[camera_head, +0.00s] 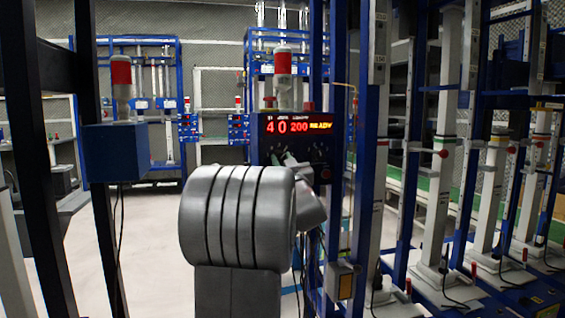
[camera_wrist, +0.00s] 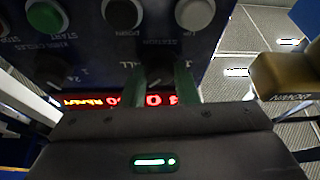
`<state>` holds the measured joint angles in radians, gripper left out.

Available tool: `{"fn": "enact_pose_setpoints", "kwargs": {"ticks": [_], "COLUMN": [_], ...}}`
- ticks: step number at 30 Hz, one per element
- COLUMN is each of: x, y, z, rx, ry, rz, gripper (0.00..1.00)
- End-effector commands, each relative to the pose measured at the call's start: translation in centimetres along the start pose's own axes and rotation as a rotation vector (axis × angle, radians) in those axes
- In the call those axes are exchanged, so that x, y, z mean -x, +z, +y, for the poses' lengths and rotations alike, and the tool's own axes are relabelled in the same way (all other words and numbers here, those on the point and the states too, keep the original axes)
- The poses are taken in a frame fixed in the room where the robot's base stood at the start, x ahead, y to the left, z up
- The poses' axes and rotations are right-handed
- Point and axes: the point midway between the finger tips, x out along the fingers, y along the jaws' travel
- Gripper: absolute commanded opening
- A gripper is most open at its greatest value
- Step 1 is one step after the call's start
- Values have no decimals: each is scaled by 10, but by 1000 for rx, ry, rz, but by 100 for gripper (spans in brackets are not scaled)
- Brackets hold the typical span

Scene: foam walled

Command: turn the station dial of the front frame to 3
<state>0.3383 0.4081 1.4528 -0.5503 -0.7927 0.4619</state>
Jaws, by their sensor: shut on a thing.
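The front frame's blue control box (camera_head: 324,130) stands in the middle of the head view, with a red and yellow display reading 4, 0, 200 and READY. In the wrist view the panel (camera_wrist: 100,50) appears upside down. The station dial (camera_wrist: 157,72) is a dark knob near the STATION lettering. My gripper (camera_wrist: 160,84) has its greenish fingers on both sides of the dial, shut on it. In the head view my gripper (camera_head: 290,160) reaches the lower part of the box, and my arm hides part of it. The dial's pointer cannot be read.
A brown box (camera_wrist: 285,75) juts out at the right. Blue frames and columns (camera_head: 440,150) crowd the right; pale floor (camera_head: 150,230) is clear at left.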

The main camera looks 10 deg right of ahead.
Motion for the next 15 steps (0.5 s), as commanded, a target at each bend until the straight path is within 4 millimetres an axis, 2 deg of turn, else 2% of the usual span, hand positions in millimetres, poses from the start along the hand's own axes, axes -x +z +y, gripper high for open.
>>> {"fn": "enact_pose_setpoints", "kwargs": {"ticks": [8,15], "x": [0,0], "y": [0,0], "z": [2,4], "rx": [119,295], "ry": [-48,-121], "rz": [-1,-2], "gripper": [4,4]}}
